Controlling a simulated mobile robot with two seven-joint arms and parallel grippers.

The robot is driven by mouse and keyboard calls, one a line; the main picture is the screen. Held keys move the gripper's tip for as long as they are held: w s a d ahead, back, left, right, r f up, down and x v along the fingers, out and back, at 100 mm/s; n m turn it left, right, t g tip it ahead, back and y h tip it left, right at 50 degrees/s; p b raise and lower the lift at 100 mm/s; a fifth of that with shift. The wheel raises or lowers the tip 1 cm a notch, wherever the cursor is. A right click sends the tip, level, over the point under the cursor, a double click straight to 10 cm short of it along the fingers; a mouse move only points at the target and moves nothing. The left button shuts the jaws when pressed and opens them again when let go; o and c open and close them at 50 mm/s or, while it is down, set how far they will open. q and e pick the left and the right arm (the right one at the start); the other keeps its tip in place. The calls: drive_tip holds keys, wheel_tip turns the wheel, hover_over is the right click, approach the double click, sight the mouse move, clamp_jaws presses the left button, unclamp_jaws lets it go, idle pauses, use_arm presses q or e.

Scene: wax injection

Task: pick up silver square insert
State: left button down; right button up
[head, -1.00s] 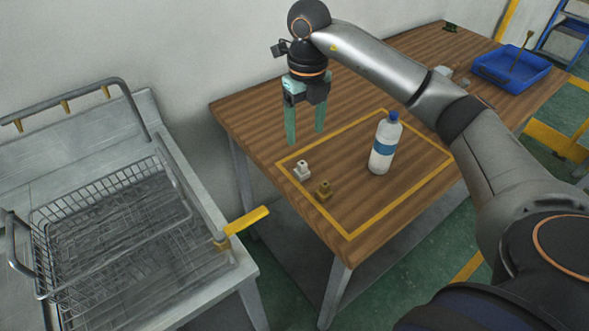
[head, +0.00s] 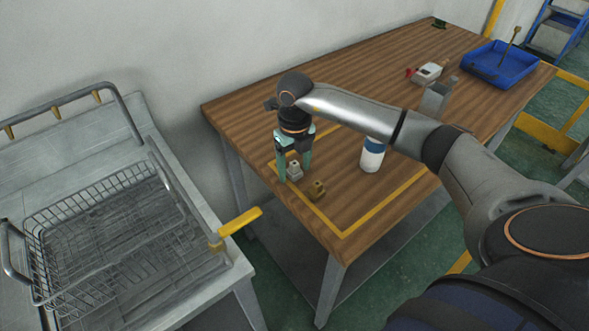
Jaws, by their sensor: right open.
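The silver square insert (head: 295,171) stands on the wooden table inside the yellow-taped rectangle, near its left corner. My right gripper (head: 293,176) points down with its teal fingers open, low at the insert. One finger shows left of the insert and the other behind it to the right. I cannot tell whether either finger touches it. My left gripper is out of view.
A white bottle with a blue label (head: 372,155) stands right of the inserts, its top hidden by my right arm. A blue tray (head: 503,65) and a small white device (head: 428,73) are farther back. A wire basket (head: 100,225) sits on the bench at left.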

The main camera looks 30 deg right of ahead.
clamp_jaws()
idle(0.6)
